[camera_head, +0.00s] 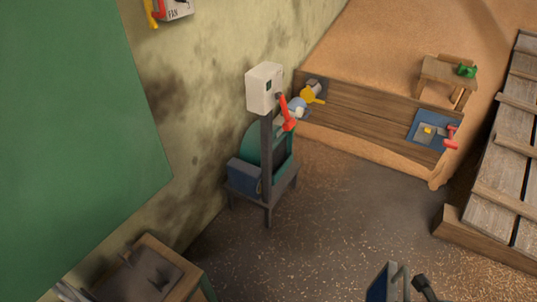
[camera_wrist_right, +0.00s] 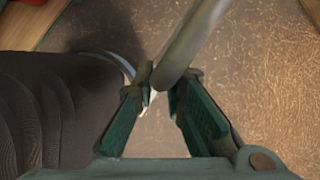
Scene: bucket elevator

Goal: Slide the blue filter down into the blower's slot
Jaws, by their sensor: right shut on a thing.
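The blue filter (camera_head: 381,284) shows at the bottom edge of the head view, cut off by the frame, with a grey bar handle. In the right wrist view its dark pleated face (camera_wrist_right: 60,115) fills the left side. My right gripper (camera_wrist_right: 163,88) is shut on the grey handle (camera_wrist_right: 192,42); its dark tip (camera_head: 424,287) shows beside the filter in the head view. The blower (camera_head: 252,143), a teal round housing with a blue-grey box (camera_head: 244,174), stands on a dark stand by the wall, well apart from the filter. Its slot cannot be made out. My left gripper is out of view.
A post with a white box (camera_head: 265,88) and red lever (camera_head: 286,113) stands in front of the blower. The floor (camera_head: 320,230) between is clear.

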